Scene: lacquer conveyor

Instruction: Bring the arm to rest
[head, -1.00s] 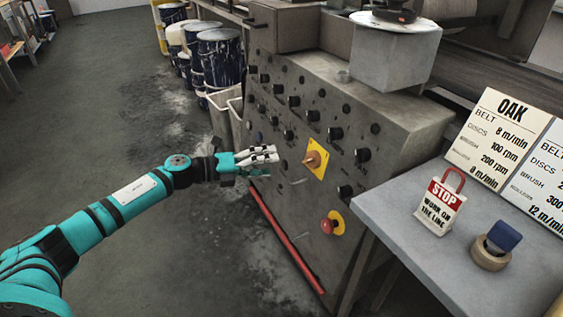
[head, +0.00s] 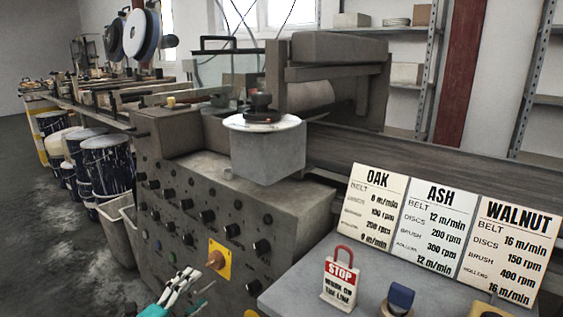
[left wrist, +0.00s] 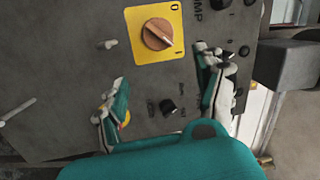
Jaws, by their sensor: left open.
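My left gripper (head: 190,283) is at the bottom edge of the head view, in front of the grey control panel (head: 150,230). Most of the arm is out of the picture. In the left wrist view my left gripper (left wrist: 162,72) is open, with nothing between its fingers. It faces the panel, where a copper-coloured rotary knob on a yellow plate (left wrist: 143,52) shows beyond the fingers. That knob (head: 215,259) also shows in the head view, apart from the gripper. My right gripper is not in view.
A side table (head: 290,290) at right carries a red-and-white STOP tag (head: 339,280), a blue-topped object (head: 401,297) and the OAK, ASH and WALNUT cards (head: 430,225). Drums (head: 108,165) and a pale bin (head: 112,225) stand left of the panel. Open floor lies at far left.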

